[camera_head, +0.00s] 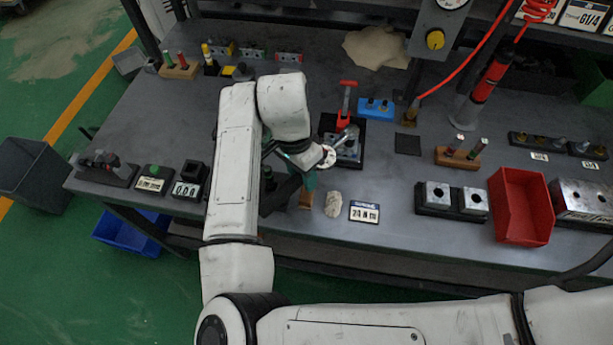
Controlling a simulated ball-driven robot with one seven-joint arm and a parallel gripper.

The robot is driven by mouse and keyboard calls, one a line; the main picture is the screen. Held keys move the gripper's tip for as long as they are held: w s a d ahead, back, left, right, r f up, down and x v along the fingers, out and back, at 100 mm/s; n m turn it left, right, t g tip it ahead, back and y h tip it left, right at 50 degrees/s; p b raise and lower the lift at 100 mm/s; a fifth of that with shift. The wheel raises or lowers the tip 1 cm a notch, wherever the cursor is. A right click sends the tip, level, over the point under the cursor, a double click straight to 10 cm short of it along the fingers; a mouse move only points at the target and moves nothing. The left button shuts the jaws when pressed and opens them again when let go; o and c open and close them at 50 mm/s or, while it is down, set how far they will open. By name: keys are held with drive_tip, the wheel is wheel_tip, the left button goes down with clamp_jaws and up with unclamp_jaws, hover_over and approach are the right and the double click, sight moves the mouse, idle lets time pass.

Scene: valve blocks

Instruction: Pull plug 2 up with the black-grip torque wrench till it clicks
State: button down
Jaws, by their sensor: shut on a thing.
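My gripper (289,181) is low over the middle of the bench, largely hidden behind my white wrist. It is shut on what appears to be the black-grip torque wrench, whose grip I cannot separate clearly from the dark gripper parts. A silver shaft (337,139) shows just right of my wrist and reaches over the grey valve block (348,158). The block sits on a black base. Plug 2 cannot be picked out, and I cannot tell whether the wrench is seated on it. A sign reading 24 N m (364,212) lies in front of the block.
A red-handled tool (347,96) stands behind the block, beside a blue holder (374,108). Two metal blocks (451,199) and a red bin (521,207) stand right. A red coiled hose hangs behind.

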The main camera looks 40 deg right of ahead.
drive_tip(key=shift+w+m, duration=0.3)
drive_tip(key=shift+s+r, duration=0.1)
drive_tip(key=shift+s, duration=0.05)
drive_tip(key=shift+s+n+p, duration=0.5)
drive_tip(key=shift+p, duration=0.05)
drive_tip(key=shift+s+d+n+p, duration=0.1)
drive_tip(key=shift+s+n+p, duration=0.25)
drive_tip(key=shift+s+n, duration=0.25)
drive_tip(key=shift+r, duration=0.15)
